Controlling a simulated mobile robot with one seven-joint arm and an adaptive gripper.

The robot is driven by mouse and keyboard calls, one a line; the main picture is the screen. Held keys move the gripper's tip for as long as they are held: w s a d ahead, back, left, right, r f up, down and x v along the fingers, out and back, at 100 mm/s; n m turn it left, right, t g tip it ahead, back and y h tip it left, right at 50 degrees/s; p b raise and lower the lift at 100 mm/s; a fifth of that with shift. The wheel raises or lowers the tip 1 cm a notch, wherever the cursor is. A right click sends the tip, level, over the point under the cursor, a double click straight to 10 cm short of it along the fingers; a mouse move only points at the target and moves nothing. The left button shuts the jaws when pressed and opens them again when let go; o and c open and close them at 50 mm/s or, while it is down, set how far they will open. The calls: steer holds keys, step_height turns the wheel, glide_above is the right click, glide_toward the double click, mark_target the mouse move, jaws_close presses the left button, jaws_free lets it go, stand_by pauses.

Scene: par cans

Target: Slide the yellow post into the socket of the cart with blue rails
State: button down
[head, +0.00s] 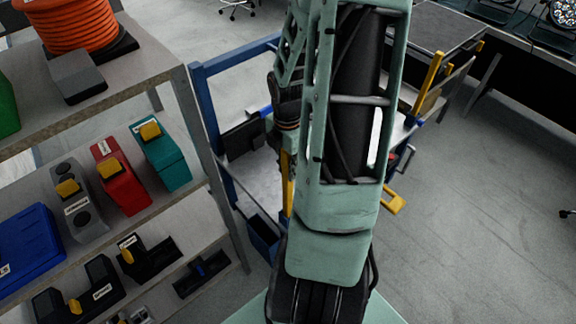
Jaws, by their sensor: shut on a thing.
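The cart with blue rails (207,125) stands in the middle, beyond the shelf, largely covered by my arm. Its blue rails show at the left and top, and part of its grey deck shows below. A yellow post (287,182) stands roughly upright just left of my arm, over the cart. My gripper (285,143) is at the dark end of my arm above this post and is shut on it; its fingers are mostly hidden. I cannot make out the socket or whether the post's lower end touches the cart.
A shelf unit (184,95) at the left holds an orange cable coil (72,22) and several coloured cases. A yellow bar (428,72) and a yellow bracket (394,201) show right of my arm. A dark-topped table (425,30) stands behind.

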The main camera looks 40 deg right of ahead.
steer(key=shift+f, duration=0.2)
steer(key=c, duration=1.7)
jaws_free()
steer(key=shift+o, duration=0.2)
step_height(320, 180, up, 12)
